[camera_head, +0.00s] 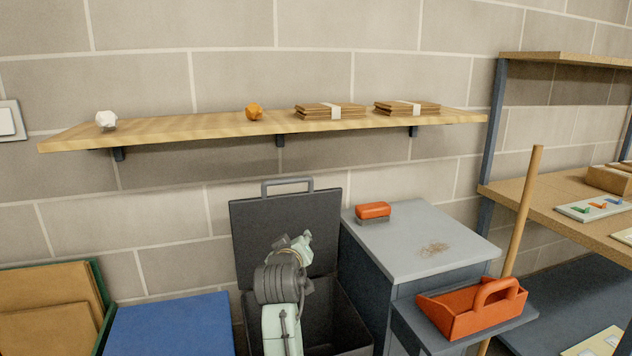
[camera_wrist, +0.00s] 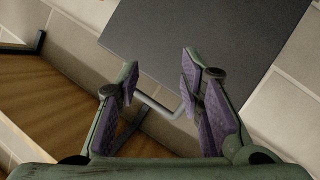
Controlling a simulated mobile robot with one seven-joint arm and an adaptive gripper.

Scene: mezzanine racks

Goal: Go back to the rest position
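My gripper (camera_head: 292,243) is in front of the raised lid of a dark grey bin, above the bin's opening. In the wrist view my gripper (camera_wrist: 160,65) is open, its two purple-padded fingers spread apart with nothing clamped between them. The dark bin lid (camera_head: 262,225) stands upright against the wall, with a grey bar handle (camera_head: 288,182) on its top edge. In the wrist view the lid (camera_wrist: 215,40) fills the area beyond the fingers, and its handle (camera_wrist: 160,106) shows between them. My arm hides part of the bin (camera_head: 340,325).
A wooden wall shelf (camera_head: 200,127) holds a white crumpled ball (camera_head: 106,119), an orange one (camera_head: 254,112) and two cardboard stacks. At right are a grey cabinet (camera_head: 410,245) with a brush (camera_head: 373,210), a red tool tray (camera_head: 470,312), a leaning pole (camera_head: 525,205) and a rack. A blue surface (camera_head: 172,325) is left.

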